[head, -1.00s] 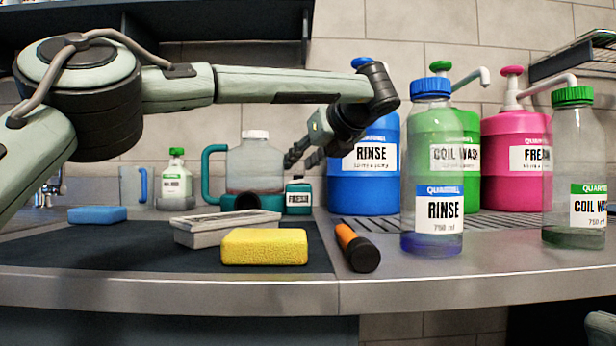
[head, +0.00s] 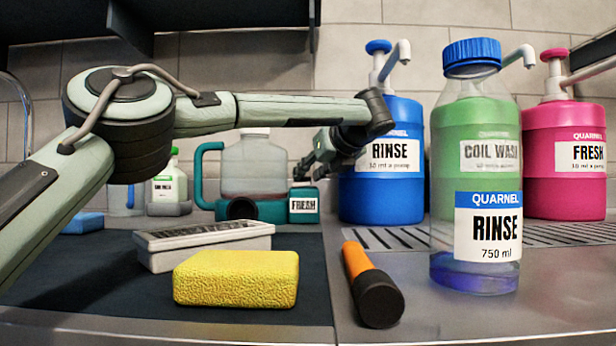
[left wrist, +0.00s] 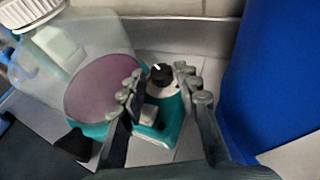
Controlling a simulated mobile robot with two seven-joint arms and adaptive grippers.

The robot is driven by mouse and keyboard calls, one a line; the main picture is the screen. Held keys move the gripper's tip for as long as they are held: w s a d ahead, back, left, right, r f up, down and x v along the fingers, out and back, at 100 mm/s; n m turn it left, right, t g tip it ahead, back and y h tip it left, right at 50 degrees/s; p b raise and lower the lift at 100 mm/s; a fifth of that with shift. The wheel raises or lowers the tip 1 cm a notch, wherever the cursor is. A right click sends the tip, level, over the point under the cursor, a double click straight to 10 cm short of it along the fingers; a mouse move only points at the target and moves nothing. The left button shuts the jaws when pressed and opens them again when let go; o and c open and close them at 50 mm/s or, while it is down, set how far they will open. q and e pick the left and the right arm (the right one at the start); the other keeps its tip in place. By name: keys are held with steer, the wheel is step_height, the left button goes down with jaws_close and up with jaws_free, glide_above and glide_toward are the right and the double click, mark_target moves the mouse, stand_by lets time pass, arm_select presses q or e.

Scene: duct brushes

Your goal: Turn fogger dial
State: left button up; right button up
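The fogger (head: 210,190) is a teal machine with a translucent tank, a black nozzle and a FRESH label, standing at the back of the counter. Its black dial (left wrist: 162,75) with a white mark sits on a pale round plate, seen in the left wrist view; the dial cannot be made out in the head view. My left gripper (head: 306,172) is by the fogger's right end, left of the blue RINSE jug. In the left wrist view its fingers (left wrist: 163,88) are apart, with the dial showing in the gap beyond them; I see no contact. My right gripper is out of view.
The blue RINSE jug (head: 381,190) stands close right of my left gripper. In front are a yellow sponge (head: 236,278), a grey brush-like block (head: 205,243), an orange and black flashlight-like tool (head: 372,285) and a clear RINSE bottle (head: 476,180).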

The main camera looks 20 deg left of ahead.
arm_select(q)
steer(key=shift+x, duration=0.85)
jaws_close()
steer(key=shift+a+f+b, duration=0.1)
steer(key=shift+f+b, duration=0.05)
steer(key=shift+b, duration=0.35)
steer(key=shift+a+f+m+t+h+b, duration=0.15)
steer(key=shift+f+m+t+h+b, duration=0.1)
steer(key=shift+m+t+h+b, duration=0.4)
steer(key=shift+a+r+m+t+h, duration=0.1)
steer(key=shift+r+m+t+h, duration=0.25)
steer(key=shift+m+h, duration=0.5)
steer(key=shift+s+m+t+h, duration=0.1)
steer(key=shift+m+t+h, duration=0.3)
steer(key=shift+m+h, duration=0.4)
steer(key=shift+r, duration=0.1)
